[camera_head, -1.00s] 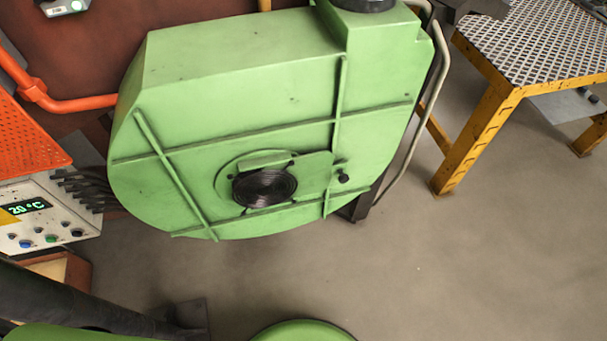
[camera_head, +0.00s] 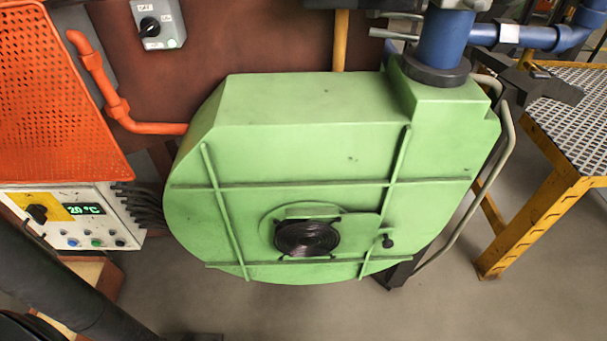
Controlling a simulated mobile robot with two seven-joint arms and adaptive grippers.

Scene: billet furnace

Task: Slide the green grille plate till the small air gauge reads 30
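The green grille plate (camera_head: 363,226) lies flat on the front of the large green fan housing (camera_head: 290,150), in the lower middle of the picture. A small black knob (camera_head: 388,242) sits at the plate's right end. To the left of the knob is a round black grille (camera_head: 306,239), partly bordered by the plate. I cannot make out the small air gauge in this view. Neither of my grippers shows. A dark arm-like tube runs in from the lower left, but no fingers are visible on it.
A control box (camera_head: 77,217) at left displays 20 °C. An orange perforated guard (camera_head: 55,100) and orange pipe (camera_head: 122,112) are above it. A grey switch box (camera_head: 158,22) hangs at top left. A blue pipe (camera_head: 445,38) rises from the housing. A yellow-framed table (camera_head: 540,220) stands right.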

